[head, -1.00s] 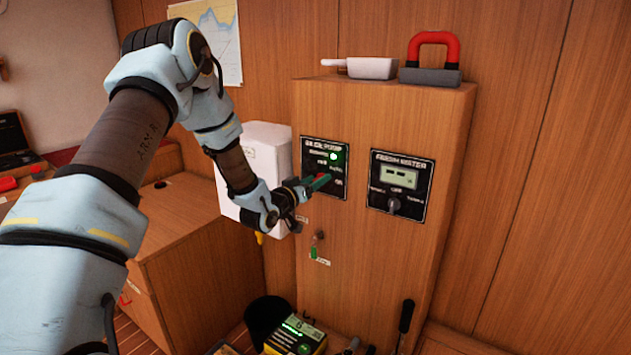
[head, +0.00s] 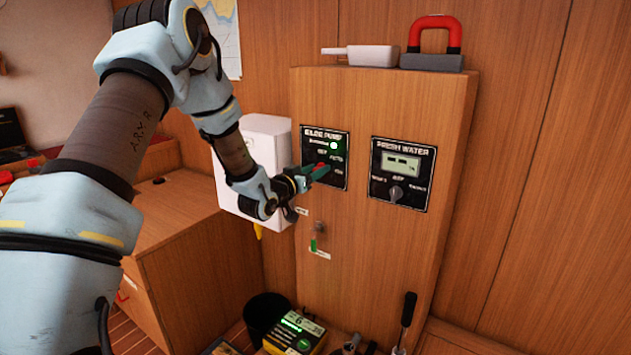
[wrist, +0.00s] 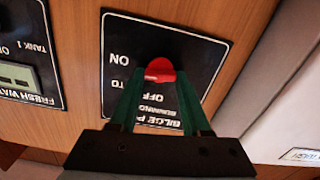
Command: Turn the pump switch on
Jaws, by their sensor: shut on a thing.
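The bilge pump panel (head: 340,180) is a black plate on the wooden cabinet's front. The pump switch is a red knob (wrist: 160,68) on this panel. My gripper (head: 316,171) reaches it from the left in the head view. In the wrist view the green fingers (wrist: 160,82) are shut on the red knob, one on each side. The fingers hide part of the knob, so its exact pointing is unclear.
The fresh water panel (head: 416,190) with its own knob is just right. A white box (head: 262,165) is close to my wrist on the left. A key-like fitting (head: 318,238) hangs below. A red-handled object (head: 434,50) lies on the cabinet top.

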